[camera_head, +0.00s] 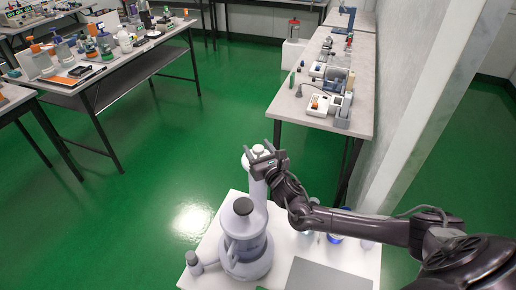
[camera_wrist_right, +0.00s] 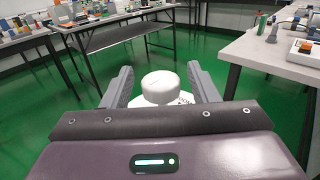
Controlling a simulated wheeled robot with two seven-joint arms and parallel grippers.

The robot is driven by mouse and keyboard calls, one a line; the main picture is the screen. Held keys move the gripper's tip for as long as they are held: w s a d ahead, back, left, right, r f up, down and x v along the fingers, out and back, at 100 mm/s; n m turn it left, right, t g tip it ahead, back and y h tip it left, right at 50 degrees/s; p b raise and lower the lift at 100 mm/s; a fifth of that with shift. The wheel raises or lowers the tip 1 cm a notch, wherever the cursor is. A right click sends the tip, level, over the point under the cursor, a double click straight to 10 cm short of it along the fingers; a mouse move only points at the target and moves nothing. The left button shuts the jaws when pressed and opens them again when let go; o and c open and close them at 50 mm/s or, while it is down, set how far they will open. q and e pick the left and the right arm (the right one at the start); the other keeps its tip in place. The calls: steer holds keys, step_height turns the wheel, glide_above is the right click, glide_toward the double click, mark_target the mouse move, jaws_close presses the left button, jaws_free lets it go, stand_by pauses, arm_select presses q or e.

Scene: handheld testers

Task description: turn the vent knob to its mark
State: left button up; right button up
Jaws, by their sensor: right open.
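A white round knob (camera_head: 258,149), which looks like the vent knob, tops the tall pale column of a grey-lavender apparatus (camera_head: 245,250). My right gripper (camera_head: 262,153) is at the top of this column. In the right wrist view the white knob (camera_wrist_right: 162,88) sits between the two spread fingers of the right gripper (camera_wrist_right: 160,72), with gaps visible on both sides. A faint line shows on the knob's top; I cannot tell whether it meets a mark. My left gripper is out of view.
A bench with handheld devices (camera_head: 328,104) stands behind. Green floor is free at left.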

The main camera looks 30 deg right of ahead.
steer(key=shift+w, duration=0.1)
steer(key=c, duration=0.9)
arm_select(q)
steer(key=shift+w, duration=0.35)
arm_select(e)
steer(key=shift+c, duration=0.2)
